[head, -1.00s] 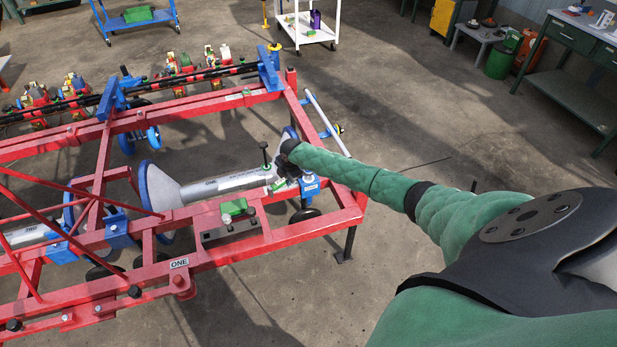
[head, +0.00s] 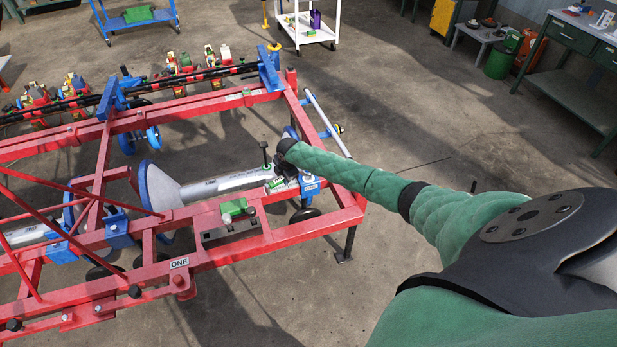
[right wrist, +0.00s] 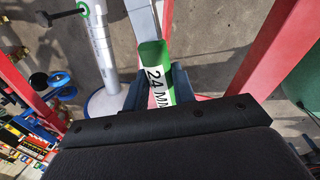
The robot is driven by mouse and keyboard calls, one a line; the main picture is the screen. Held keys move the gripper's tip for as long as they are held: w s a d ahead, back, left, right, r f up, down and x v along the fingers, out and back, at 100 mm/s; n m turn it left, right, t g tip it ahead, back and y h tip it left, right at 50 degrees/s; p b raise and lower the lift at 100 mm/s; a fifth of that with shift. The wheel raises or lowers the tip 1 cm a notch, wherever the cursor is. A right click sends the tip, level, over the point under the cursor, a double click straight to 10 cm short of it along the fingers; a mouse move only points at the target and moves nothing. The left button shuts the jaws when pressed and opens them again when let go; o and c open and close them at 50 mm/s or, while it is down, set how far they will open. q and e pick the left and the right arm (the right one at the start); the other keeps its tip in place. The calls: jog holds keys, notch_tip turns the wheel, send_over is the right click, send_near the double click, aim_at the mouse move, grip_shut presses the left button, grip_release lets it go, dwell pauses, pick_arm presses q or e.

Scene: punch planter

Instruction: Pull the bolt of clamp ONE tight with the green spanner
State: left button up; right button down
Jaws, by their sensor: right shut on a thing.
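My right gripper (head: 281,174) is at the right end of the red frame, partly hidden by its own wrist. In the right wrist view its jaws (right wrist: 156,88) are shut on the green spanner (right wrist: 153,52), whose white band reads "24 MM". A small green and white part of the spanner (head: 274,186) shows in the head view; its working end cannot be made out. A blue clamp block (head: 310,187) is just right of the gripper. The "ONE" plate (head: 179,263) is on the front red rail. The bolt's contact with the spanner cannot be seen. My left gripper is out of view.
A grey cylinder (head: 222,184) with a wide flared end lies inside the red frame (head: 215,263). A dark upright pin with a green ring (head: 265,156) stands close to the gripper. Open floor lies right of the frame.

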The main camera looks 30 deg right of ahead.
jog(key=shift+f+b, duration=1.1)
jog(key=shift+f, duration=0.5)
jog(key=shift+w+a+m, duration=0.1)
jog(key=shift+w+m, duration=0.3)
jog(key=shift+w, duration=0.05)
jog(key=shift+w+d+m+h+b, duration=0.15)
jog(key=shift+w+m+h, duration=0.1)
jog(key=shift+w+m, duration=0.4)
jog(key=shift+w+d+m+h+b, duration=0.15)
jog(key=shift+w+m+h, duration=0.1)
jog(key=shift+w+m, duration=0.4)
jog(key=shift+s+a+n, duration=0.15)
jog(key=shift+s+n, duration=0.1)
jog(key=shift+n, duration=0.05)
jog(key=shift+r+p, duration=0.15)
jog(key=shift+p, duration=0.15)
jog(key=shift+r+p, duration=1.15)
jog(key=shift+r, duration=0.4)
